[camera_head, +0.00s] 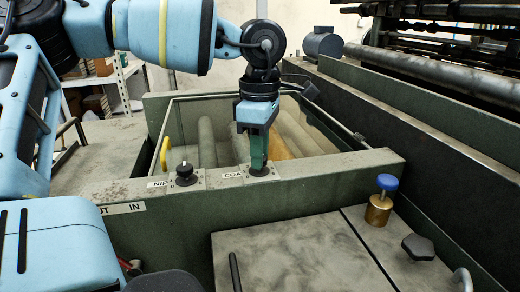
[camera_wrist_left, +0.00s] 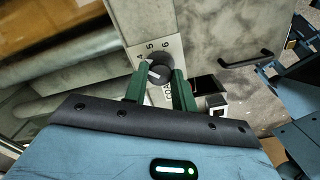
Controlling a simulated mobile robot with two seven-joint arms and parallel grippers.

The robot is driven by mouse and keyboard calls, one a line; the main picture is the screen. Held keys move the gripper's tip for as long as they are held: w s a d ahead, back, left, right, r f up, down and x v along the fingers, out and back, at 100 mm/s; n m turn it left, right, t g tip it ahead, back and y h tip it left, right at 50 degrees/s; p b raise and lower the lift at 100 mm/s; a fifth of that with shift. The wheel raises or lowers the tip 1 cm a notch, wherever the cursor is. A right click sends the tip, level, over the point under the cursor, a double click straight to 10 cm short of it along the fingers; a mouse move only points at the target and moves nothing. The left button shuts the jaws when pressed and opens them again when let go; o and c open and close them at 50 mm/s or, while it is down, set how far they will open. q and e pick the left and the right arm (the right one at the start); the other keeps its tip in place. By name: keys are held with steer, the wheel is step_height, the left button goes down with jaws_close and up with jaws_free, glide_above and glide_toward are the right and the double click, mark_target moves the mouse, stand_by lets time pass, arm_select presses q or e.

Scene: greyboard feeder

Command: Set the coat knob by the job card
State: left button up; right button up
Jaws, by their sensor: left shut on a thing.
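The coat knob (camera_wrist_left: 158,72) is a dark round knob on a pale dial plate; the numerals 4, 5 and 6 show around it. A white pointer mark shows on it in the left wrist view, but its exact setting is hard to read. My left gripper (camera_head: 258,166) points down from above, its green fingers shut on the coat knob; they also show on both sides of it in the left wrist view (camera_wrist_left: 160,84). The plate's label (camera_head: 232,174) is partly covered in the head view. I see no job card. My right gripper is not in view.
The nip knob (camera_head: 185,173) stands to the left on the same green rail (camera_head: 320,174). Rollers (camera_head: 207,142) lie in the trough behind. A blue-topped brass piece (camera_head: 380,205) and a black knob (camera_head: 418,246) stand at the front right. The grey cover (camera_head: 290,255) in front is mostly clear.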

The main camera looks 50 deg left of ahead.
arm_select(q)
steer(key=m, duration=0.3)
steer(key=shift+m, duration=2.2)
steer(key=o, duration=1)
steer(key=shift+r, duration=0.15)
step_height(320, 180, up, 8)
steer(key=shift+f, duration=0.2)
